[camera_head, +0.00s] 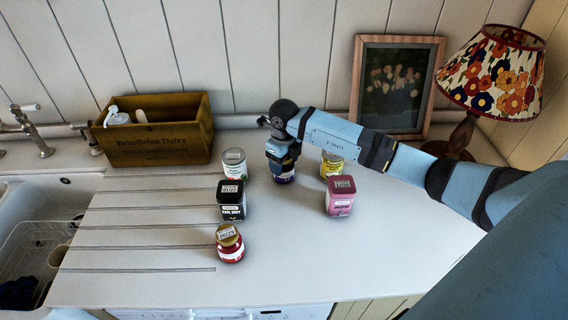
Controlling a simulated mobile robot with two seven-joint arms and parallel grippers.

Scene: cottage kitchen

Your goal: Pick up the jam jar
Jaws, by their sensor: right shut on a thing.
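My right gripper (283,162) points down at the middle of the counter and is shut on a small container with a purple-blue lower part (285,179). The gripper hides most of this container, so I cannot read its label or tell whether it is clear of the counter. A small red jar with a gold lid (230,245) stands apart at the front left of the group. I cannot tell from the labels which of these is the jam jar. My left gripper is not in view.
A white-green tin (234,163) and a black tin (231,202) stand left of the gripper. A yellow container (331,166) and a pink tin (340,197) stand right. A wooden box (158,140), picture frame (437,72), lamp (495,70) and sink (22,200) surround them. The front right counter is clear.

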